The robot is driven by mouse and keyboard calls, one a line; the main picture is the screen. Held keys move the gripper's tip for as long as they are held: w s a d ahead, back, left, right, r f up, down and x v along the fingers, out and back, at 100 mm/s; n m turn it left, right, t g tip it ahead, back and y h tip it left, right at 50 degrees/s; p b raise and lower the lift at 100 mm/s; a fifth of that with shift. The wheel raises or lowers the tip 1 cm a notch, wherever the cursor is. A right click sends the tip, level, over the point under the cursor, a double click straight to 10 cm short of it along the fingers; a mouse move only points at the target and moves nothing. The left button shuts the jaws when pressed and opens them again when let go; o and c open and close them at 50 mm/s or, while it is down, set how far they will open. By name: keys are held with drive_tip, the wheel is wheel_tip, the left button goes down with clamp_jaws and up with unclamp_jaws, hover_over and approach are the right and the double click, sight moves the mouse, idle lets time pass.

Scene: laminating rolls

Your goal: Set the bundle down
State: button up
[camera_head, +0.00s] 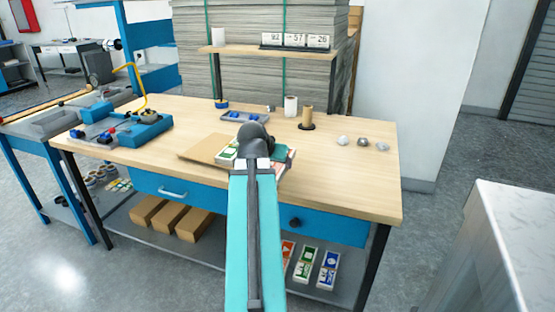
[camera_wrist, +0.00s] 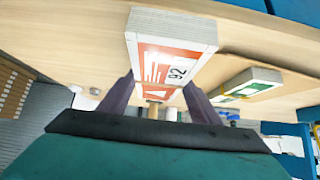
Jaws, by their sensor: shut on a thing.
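My gripper (camera_wrist: 159,88) is shut on a white bundle (camera_wrist: 176,36) with an orange printed face marked 92, its fingers on either side of it. In the head view, my arm hides most of the gripper and bundle; a red and white edge of the bundle (camera_head: 291,158) shows at the right, over the wooden table (camera_head: 345,185). Whether the bundle touches the table is unclear. A green and white bundle (camera_head: 227,152) lies to the left of my arm; it also shows in the wrist view (camera_wrist: 245,85).
A brown flat sheet (camera_head: 200,148) lies left of my arm. A brown roll on a dark base (camera_head: 307,118), a white roll (camera_head: 290,106) and small lumps (camera_head: 363,142) stand behind and right. A raised shelf (camera_head: 265,50) holds number cards. The table's front right is clear.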

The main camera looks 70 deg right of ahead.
idle(0.7)
drive_tip(key=w+a+n+t+y+p, duration=0.1)
drive_tip(key=w+a+n+t+p, duration=0.15)
drive_tip(key=w+a, duration=0.75)
drive_tip(key=w+a+r+n+t+y+p, duration=0.15)
drive_tip(key=w+a+n, duration=0.35)
drive_tip(key=w, duration=0.8)
drive_tip(key=w+a+n+t+y+p, duration=0.1)
drive_tip(key=w+a+n+t, duration=0.1)
drive_tip(key=w+a, duration=0.85)
drive_tip(key=w+a+n+t+y+p, duration=0.1)
drive_tip(key=w+a, duration=0.4)
drive_tip(key=a, duration=0.7)
drive_tip(key=w+a+n+y+p, duration=0.2)
drive_tip(key=w+a+n, duration=0.2)
drive_tip(key=a, duration=0.8)
drive_tip(key=w+a+n+t+y+p, duration=0.1)
drive_tip(key=w+a, duration=0.5)
drive_tip(key=a, duration=0.7)
drive_tip(key=shift+w+r+n+t+y+p, duration=0.3)
drive_tip(key=shift+w+r+n+y+p, duration=0.1)
drive_tip(key=shift+n+y, duration=0.45)
drive_tip(key=shift+a, duration=0.1)
